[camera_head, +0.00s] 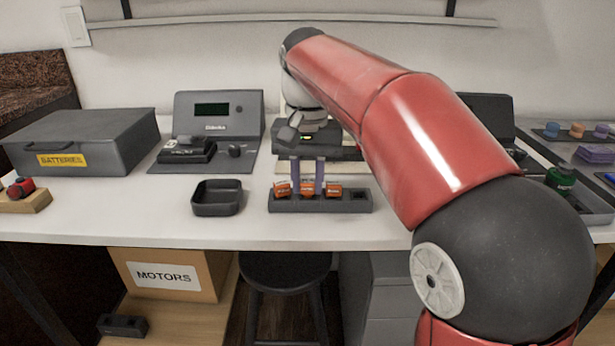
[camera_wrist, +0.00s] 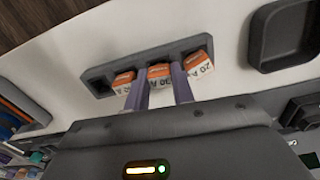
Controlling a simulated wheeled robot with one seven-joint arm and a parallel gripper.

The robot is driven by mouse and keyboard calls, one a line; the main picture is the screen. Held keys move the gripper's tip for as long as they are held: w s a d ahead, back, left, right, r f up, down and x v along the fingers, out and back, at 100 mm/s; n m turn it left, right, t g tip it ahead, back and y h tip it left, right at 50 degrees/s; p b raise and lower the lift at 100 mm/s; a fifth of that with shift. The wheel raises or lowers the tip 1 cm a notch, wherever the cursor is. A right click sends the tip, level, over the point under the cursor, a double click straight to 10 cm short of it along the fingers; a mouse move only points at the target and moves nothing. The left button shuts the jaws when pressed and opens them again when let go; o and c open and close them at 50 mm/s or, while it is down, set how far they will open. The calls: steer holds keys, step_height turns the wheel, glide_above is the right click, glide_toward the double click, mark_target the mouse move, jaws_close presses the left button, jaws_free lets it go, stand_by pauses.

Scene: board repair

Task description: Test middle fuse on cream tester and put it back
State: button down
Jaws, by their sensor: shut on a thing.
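A dark fuse rack (camera_head: 320,204) stands near the front edge of the bench. It holds three orange fuses in a row, and its rightmost slot is empty. My gripper (camera_head: 307,183) points down over the rack with its two purple-grey fingers on either side of the middle fuse (camera_head: 308,189). The cream tester (camera_head: 287,167) stands behind the rack, mostly hidden by my arm and gripper.
A dark open tray (camera_head: 217,198) lies left of the rack. A grey tester with a display (camera_head: 219,105) stands behind it. A grey batteries case (camera_head: 85,140) is at the far left. The bench is clear between tray and rack.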

steer(key=shift+f, duration=0.15)
steer(key=c, duration=1.1)
jaws_free()
steer(key=shift+o, duration=0.3)
steer(key=shift+r, duration=0.2)
steer(key=shift+o, duration=0.4)
steer(key=shift+r+p, duration=0.35)
steer(key=shift+p, duration=0.25)
steer(key=shift+r+p, duration=1)
steer(key=shift+p, duration=0.15)
